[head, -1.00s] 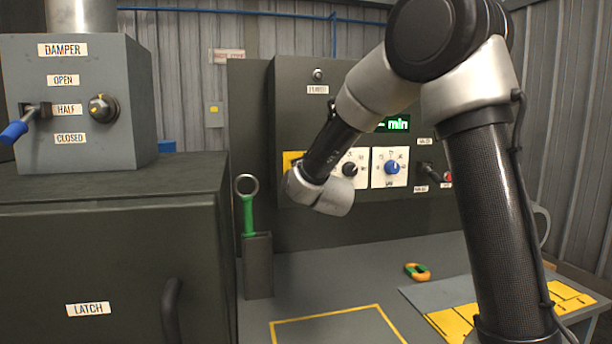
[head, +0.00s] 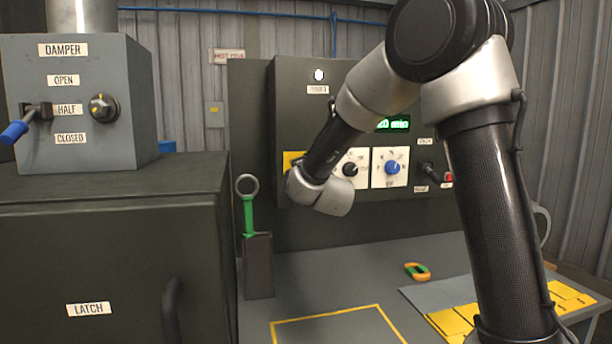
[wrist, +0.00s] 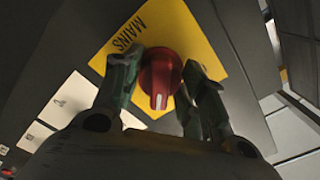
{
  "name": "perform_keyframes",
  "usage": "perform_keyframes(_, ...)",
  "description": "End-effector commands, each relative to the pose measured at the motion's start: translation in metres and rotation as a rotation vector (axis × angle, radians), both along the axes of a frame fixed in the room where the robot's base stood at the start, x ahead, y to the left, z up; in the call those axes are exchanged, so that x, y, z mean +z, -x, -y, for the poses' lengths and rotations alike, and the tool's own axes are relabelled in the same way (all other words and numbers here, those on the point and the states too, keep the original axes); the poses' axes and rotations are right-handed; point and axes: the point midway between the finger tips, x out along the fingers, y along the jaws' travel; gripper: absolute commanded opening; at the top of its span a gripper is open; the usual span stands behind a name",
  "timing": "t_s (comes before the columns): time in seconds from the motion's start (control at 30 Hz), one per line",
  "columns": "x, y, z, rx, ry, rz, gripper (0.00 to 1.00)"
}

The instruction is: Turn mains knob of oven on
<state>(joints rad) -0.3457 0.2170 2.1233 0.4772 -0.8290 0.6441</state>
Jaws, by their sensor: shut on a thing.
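The red mains knob (wrist: 165,72) sits on a yellow plate (wrist: 205,48) lettered MAINS in the wrist view. Its pale pointer mark faces the bottom of that picture. My gripper (wrist: 162,84) has one finger on each side of the knob and is shut on it. In the head view my wrist covers the knob, and only a bit of the yellow plate (head: 291,158) shows at the left of the oven's control panel (head: 290,110). The lamp (head: 319,75) at the panel's top is bright white. The green display (head: 396,124), partly behind my arm, shows "20 min".
Right of the mains plate are a black knob (head: 350,169), a blue knob (head: 392,167) and a lever switch (head: 430,173). A green-handled ring tool (head: 248,214) stands in a holder at the left. An orange-green ring (head: 417,271) lies on the bench.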

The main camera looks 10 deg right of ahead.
Motion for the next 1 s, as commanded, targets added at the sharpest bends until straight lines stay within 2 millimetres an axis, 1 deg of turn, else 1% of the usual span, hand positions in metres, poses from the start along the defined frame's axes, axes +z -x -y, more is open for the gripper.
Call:
perform_keyframes(0.23,-0.0008,0.0003,0.0004,-0.001,-0.042,-0.002,0.18)
perform_keyframes(0.63,-0.001,0.0003,0.0007,-0.002,-0.047,-0.003,0.18)
perform_keyframes(0.67,-0.001,0.0003,0.0007,-0.002,-0.047,-0.003,0.47)
perform_keyframes(0.73,-0.0009,0.0003,0.0006,-0.001,-0.047,-0.002,0.6)
perform_keyframes(0.77,-0.0008,0.0003,0.0006,-0.001,-0.047,-0.002,0.63)
perform_keyframes(1.0,-0.0004,0.0001,0.0003,-0.001,-0.045,-0.001,0.63)
